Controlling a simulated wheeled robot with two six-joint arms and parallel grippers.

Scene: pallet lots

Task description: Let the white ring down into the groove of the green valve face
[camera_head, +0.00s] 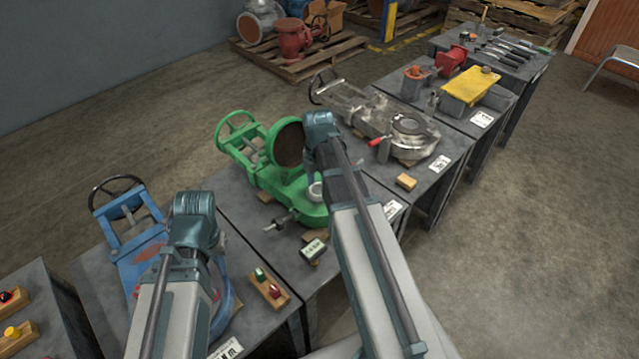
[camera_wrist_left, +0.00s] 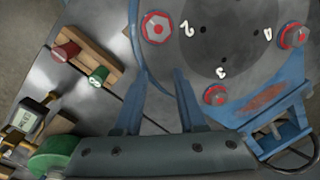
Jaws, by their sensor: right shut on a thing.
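The green valve (camera_head: 262,170) lies on a dark table in the middle of the head view, its round brownish flange raised at the back. A small pale round piece (camera_head: 315,190), apparently the white ring, shows over the valve's near part, right beside my right arm. My right wrist (camera_head: 320,127) stands above the valve's right side. The arm hides the jaws, most of the ring's surroundings and the groove. My left gripper (camera_wrist_left: 156,72) is open and empty in the left wrist view, above the table at the edge of the blue valve (camera_wrist_left: 205,78).
A wooden block with red and green knobs (camera_head: 268,288) and a small display device (camera_head: 313,249) lie near the table's front edge. A grey valve (camera_head: 385,120) and a wooden block (camera_head: 406,181) lie on the table to the right.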

